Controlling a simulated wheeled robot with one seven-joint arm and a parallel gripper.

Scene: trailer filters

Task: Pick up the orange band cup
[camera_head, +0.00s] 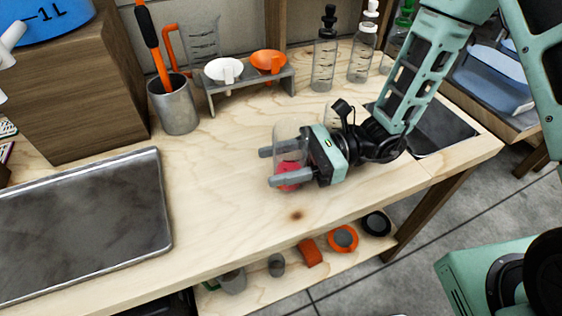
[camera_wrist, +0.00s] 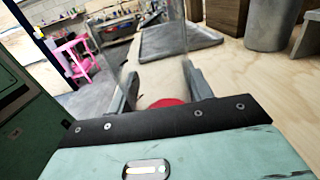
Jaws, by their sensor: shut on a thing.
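My gripper (camera_head: 270,167) lies low over the middle of the wooden workbench, its two grey fingers pointing left. It is shut on a clear cup (camera_head: 289,137), whose see-through wall rises above the fingers. A red-pink patch (camera_head: 289,170) shows low between the fingers. I cannot tell whether this is a band, a base or contents. In the wrist view the clear cup (camera_wrist: 157,45) stands between the fingers, with the red part (camera_wrist: 167,102) close to the palm. I cannot tell whether the cup touches the bench. No clear orange band shows on it.
A metal tray (camera_head: 80,222) lies at left. A metal container (camera_head: 174,108) with an orange-handled tool, a rack (camera_head: 243,85) holding a white and an orange cup, and dropper bottles (camera_head: 324,65) stand at the back. The lower shelf holds an orange ring (camera_head: 343,230) and small cups (camera_head: 276,265).

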